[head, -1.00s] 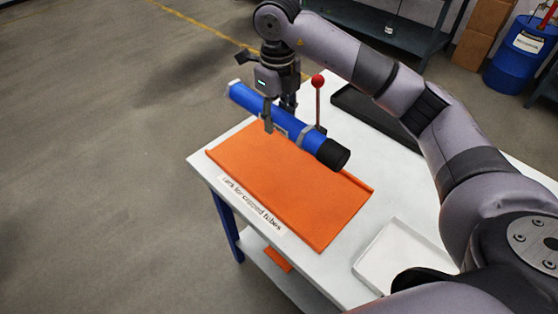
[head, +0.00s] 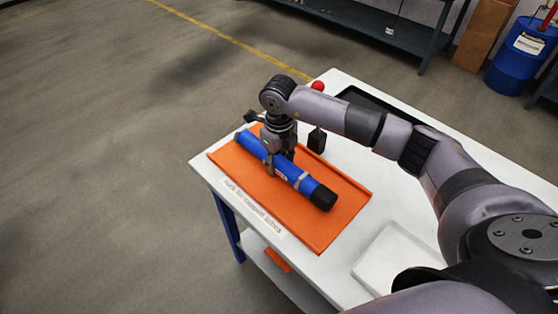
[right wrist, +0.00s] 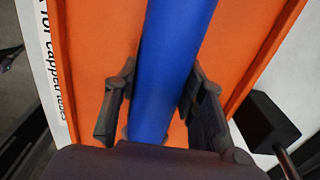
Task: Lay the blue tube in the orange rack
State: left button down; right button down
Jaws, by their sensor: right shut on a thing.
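The blue tube (head: 256,149) has a black cap (head: 323,198) at its near right end and a grey band beside the cap. It lies lengthwise over the orange rack (head: 300,228), very low. I cannot tell whether it touches the rack floor. My right gripper (head: 280,168) points down and is shut on the middle of the tube. In the right wrist view the fingers (right wrist: 160,105) stand on both sides of the blue tube (right wrist: 172,60), with the orange rack (right wrist: 98,45) behind it. My left gripper is not in view.
The white table (head: 205,172) carries a label strip (head: 250,206) along the rack's front edge. A red-knobbed lever (head: 318,86) with a black block (head: 317,140) stands behind the rack. A white tray (head: 395,258) is at the near right; a dark tray (head: 365,98) is at the back.

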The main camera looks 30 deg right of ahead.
aim_at(279, 158)
jog(key=c, duration=1.5)
grip_release()
jog(key=shift+f, duration=0.1)
jog(key=o, duration=0.5)
jog(key=shift+c, duration=0.2)
jog(key=shift+r, duration=0.3)
notch_tip(279, 158, up, 12)
jog(key=b, duration=0.2)
jog(key=shift+f, duration=0.1)
